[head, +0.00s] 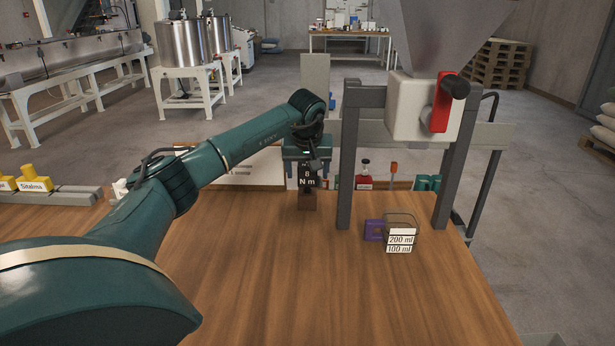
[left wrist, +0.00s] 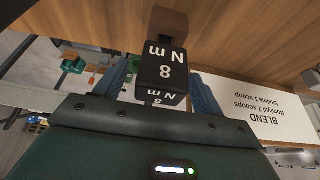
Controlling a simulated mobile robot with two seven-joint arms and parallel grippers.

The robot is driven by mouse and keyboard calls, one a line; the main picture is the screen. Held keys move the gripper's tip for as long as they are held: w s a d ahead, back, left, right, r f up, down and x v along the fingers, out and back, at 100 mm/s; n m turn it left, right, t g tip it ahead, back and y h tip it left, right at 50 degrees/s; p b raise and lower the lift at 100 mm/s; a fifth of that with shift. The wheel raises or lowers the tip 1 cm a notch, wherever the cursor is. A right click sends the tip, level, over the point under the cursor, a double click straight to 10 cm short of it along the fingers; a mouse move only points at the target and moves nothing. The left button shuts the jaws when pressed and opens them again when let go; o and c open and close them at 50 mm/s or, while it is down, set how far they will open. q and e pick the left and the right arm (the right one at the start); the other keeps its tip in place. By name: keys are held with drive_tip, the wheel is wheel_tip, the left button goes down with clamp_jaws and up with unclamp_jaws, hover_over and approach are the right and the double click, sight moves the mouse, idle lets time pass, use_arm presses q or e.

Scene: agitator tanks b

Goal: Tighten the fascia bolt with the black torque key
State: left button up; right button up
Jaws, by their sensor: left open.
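The black torque key (head: 307,173) has a block-shaped head marked "8 N m" and stands upright at a small brown block (head: 307,201) on the wooden table. It also shows in the left wrist view (left wrist: 162,70), with the brown block (left wrist: 168,22) beyond it. My left gripper (head: 307,178) is at the key, with its blue fingers on either side of the key's head in the left wrist view (left wrist: 160,80). The jaws are open; whether a finger touches the key I cannot tell. I cannot make out the fascia bolt. My right gripper is not in view.
A grey frame (head: 345,165) with a hopper valve (head: 410,108) and red lever (head: 442,105) stands right of the key. A purple block (head: 374,231) and labelled measures (head: 400,240) sit at its foot. A "BLEND" card (left wrist: 245,105) stands behind. The front tabletop is clear.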

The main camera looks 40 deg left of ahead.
use_arm(q)
drive_tip(key=shift+c, duration=0.2)
drive_tip(key=c, duration=1.1)
drive_tip(key=shift+r, duration=0.1)
wheel_tip(320, 180, up, 18)
drive_tip(key=shift+f+p, duration=0.1)
drive_tip(key=shift+p, duration=1)
drive_tip(key=o, duration=0.6)
drive_tip(key=shift+c, duration=0.2)
clamp_jaws()
